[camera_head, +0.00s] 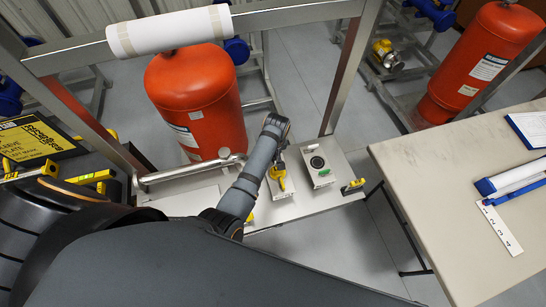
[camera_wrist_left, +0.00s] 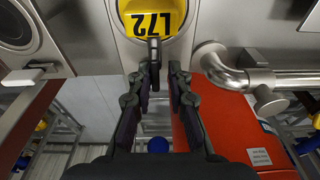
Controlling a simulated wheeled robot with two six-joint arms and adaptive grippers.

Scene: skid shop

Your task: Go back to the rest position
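My left arm reaches over the skid panel, and its left gripper shows in the left wrist view (camera_wrist_left: 162,72). Its two dark fingers are apart, with a gap between them. In the head view the yellow handle (camera_head: 280,178) is beside my left forearm, and the gripper there is mostly hidden by the arm. My right gripper is not in view.
A bent steel pipe (camera_wrist_left: 250,78) is close right of the fingers, with a red tank (camera_wrist_left: 228,125) below. In the head view, a steel frame (camera_head: 275,18) carries a white roll (camera_head: 170,30). A pale table (camera_head: 455,215) stands at the right. Floor (camera_head: 345,245) shows between.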

